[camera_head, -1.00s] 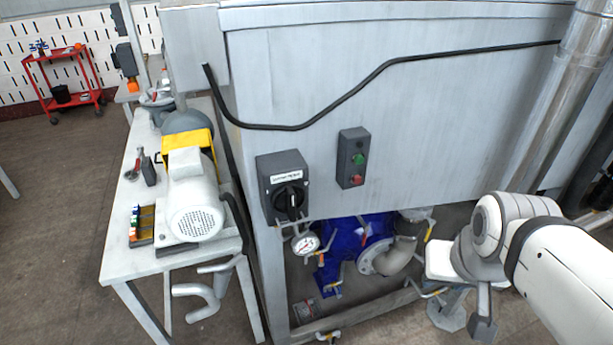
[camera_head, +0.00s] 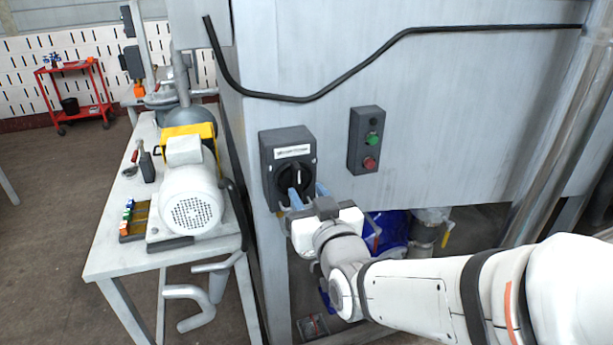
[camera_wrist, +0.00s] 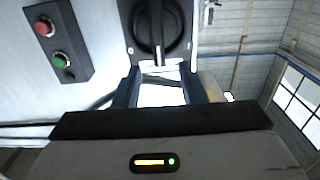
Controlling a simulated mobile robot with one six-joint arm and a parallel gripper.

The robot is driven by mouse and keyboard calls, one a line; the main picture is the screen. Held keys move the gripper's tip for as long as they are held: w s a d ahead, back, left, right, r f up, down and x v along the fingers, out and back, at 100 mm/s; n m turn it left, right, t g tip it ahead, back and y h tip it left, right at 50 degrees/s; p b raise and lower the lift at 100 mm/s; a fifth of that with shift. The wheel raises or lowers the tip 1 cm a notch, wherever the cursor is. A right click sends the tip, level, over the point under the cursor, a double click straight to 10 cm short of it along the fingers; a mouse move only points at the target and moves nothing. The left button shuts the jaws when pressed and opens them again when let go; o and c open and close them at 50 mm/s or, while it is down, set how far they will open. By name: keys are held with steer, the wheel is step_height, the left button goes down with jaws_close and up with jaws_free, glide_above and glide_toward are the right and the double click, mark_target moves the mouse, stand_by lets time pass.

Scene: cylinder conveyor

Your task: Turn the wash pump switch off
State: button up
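The switch is a dark grey box (camera_head: 288,150) with a pale label and a black round rotary knob (camera_head: 296,178), mounted on the steel panel. The wrist view shows the knob (camera_wrist: 157,30) close up, its raised handle running up and down the picture. My gripper (camera_head: 308,192) is at the lower part of the switch box. In the wrist view my gripper (camera_wrist: 160,78) is open, its two blue-grey fingers spread to either side of the handle's line. The fingertips look just short of the handle; contact cannot be told. The label is too small to read.
A box with a green and a red button (camera_head: 365,140) is on the panel, right of the switch. A black cable (camera_head: 310,97) runs above. A table (camera_head: 110,250) with a motor (camera_head: 190,195) stands left. A blue pump (camera_head: 393,232) is below, partly hidden by my arm.

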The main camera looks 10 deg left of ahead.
mark_target(299, 177)
steer(key=p+x, duration=0.1)
steer(key=x, duration=0.6)
steer(key=shift+w+a, duration=0.1)
steer(key=shift+w, duration=0.15)
